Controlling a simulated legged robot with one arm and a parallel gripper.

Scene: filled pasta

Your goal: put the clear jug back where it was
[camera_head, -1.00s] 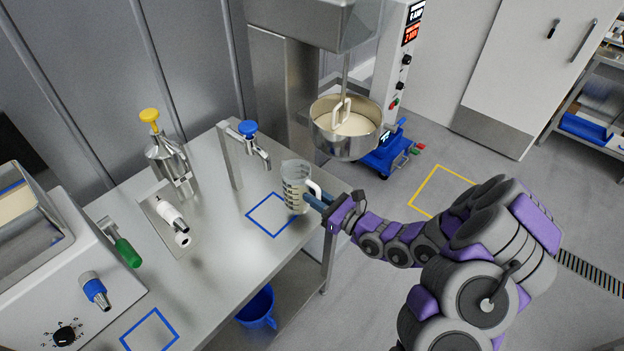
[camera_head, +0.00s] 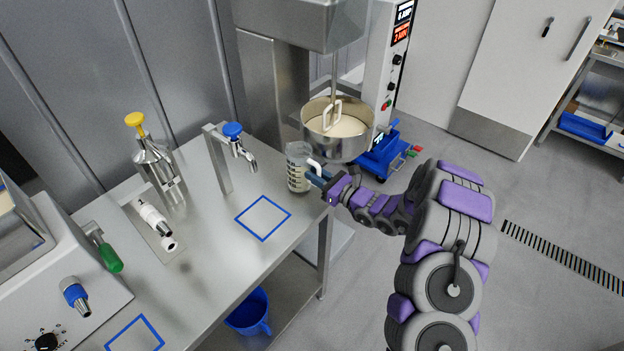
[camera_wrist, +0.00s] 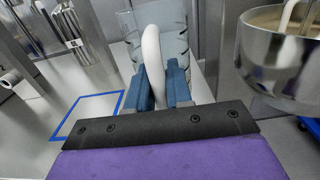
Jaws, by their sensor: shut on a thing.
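The clear jug (camera_head: 298,168) has dark measuring marks and a white handle (camera_wrist: 152,60). It is upright at the right edge of the steel table, and I cannot tell whether its base touches the top. My gripper (camera_head: 322,178) is shut on the handle from the right; its blue fingers show on both sides of the handle in the wrist view (camera_wrist: 162,85). A blue square outline (camera_head: 263,218) on the table lies empty, left of and nearer than the jug. A second blue square outline (camera_head: 135,335) lies at the near left.
A blue-handled tap (camera_head: 233,140) stands left of the jug. The mixer bowl (camera_head: 335,145) is close behind and to its right. A yellow-topped dispenser (camera_head: 150,155) and a white machine (camera_head: 60,270) are on the left. A blue bucket (camera_head: 248,312) sits below.

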